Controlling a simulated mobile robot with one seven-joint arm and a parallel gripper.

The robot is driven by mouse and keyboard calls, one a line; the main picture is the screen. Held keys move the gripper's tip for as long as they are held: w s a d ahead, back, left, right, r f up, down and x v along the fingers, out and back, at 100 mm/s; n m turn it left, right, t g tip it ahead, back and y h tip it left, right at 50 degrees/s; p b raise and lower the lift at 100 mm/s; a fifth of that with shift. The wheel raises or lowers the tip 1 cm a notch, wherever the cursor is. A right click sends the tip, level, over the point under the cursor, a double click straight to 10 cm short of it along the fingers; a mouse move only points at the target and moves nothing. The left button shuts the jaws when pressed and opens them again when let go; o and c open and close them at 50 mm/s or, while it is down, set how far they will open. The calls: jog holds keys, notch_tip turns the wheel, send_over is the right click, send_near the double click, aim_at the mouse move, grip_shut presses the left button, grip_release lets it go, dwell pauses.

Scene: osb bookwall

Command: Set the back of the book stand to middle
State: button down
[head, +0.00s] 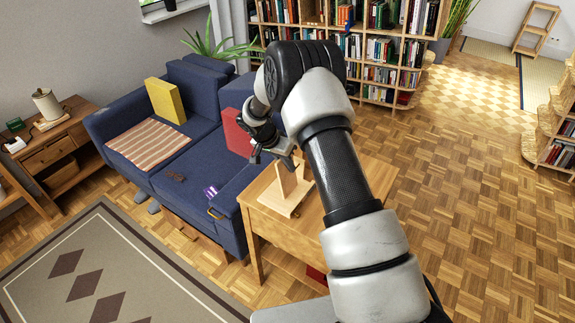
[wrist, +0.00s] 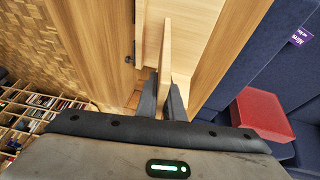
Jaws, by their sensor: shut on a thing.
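The book stand is light wood and stands on the side table (head: 330,192), with its flat base (head: 279,203) on the table top. Its back (head: 287,181) is a thin panel standing up from the base, looking near upright in the head view. My gripper (head: 281,157) is at the top of the back. In the wrist view my gripper (wrist: 163,92) has one dark finger on each side of the panel (wrist: 180,45) and is shut on it. The back's support and any notches are hidden, so I cannot tell its setting.
A blue sofa (head: 190,150) stands left of and behind the table, with a yellow cushion (head: 165,100), a red cushion (head: 236,134) and a striped blanket (head: 147,145). Bookshelves (head: 385,50) stand behind. Parquet floor on the right is clear.

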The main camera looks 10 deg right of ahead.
jog(key=w+a+f+b, duration=0.1)
jog(key=b, duration=0.2)
jog(key=shift+w+a+g+h, duration=0.1)
jog(key=shift+w+g+h, duration=0.1)
jog(key=shift+g+h, duration=0.15)
jog(key=shift+w+a+r+b, duration=0.1)
jog(key=shift+a+r+b, duration=0.15)
jog(key=shift+b, duration=0.3)
jog(key=shift+r, duration=0.1)
jog(key=shift+w+a, duration=0.1)
jog(key=shift+a, duration=0.1)
jog(key=c, duration=1.9)
grip_release()
jog(key=shift+w+f, duration=0.1)
jog(key=shift+f, duration=0.1)
jog(key=shift+o, duration=0.2)
jog(key=shift+d, duration=0.1)
jog(key=shift+r, duration=0.1)
